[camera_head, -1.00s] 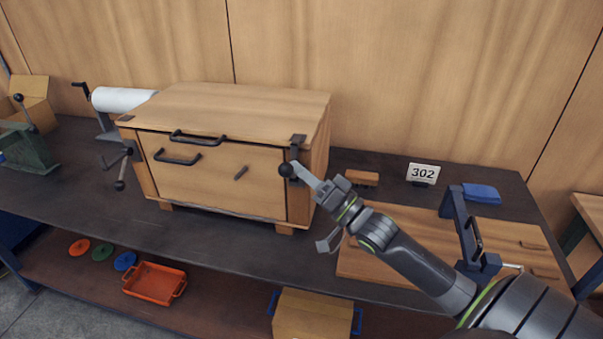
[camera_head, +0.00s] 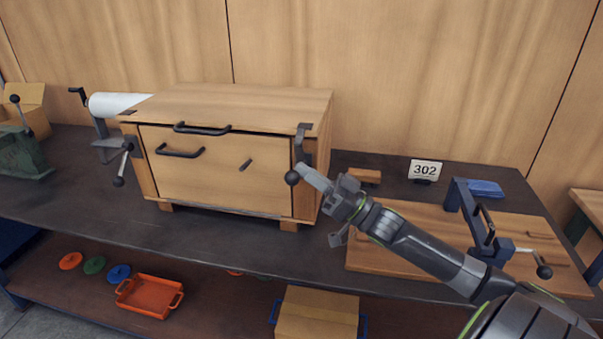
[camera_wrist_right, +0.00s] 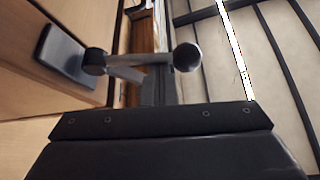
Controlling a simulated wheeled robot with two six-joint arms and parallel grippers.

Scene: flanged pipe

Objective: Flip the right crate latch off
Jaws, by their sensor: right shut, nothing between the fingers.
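The wooden crate (camera_head: 232,102) stands on the dark bench with its front panel (camera_head: 205,180) closed. The right crate latch (camera_head: 303,145) is a dark lever on the crate's right front edge. Its black ball knob (camera_head: 292,178) hangs low, at the front. My right gripper (camera_head: 306,173) is shut and empty, its tips right beside the knob; I cannot tell if they touch. In the right wrist view the latch's ball (camera_wrist_right: 186,56) and pivot (camera_wrist_right: 95,60) show just beyond my gripper. The left crate latch (camera_head: 128,150) has its lever hanging down. My left gripper is out of view.
A wooden board (camera_head: 390,258) with a blue clamp (camera_head: 472,220) lies under my right arm. An orange tray (camera_head: 150,296) is on the lower shelf.

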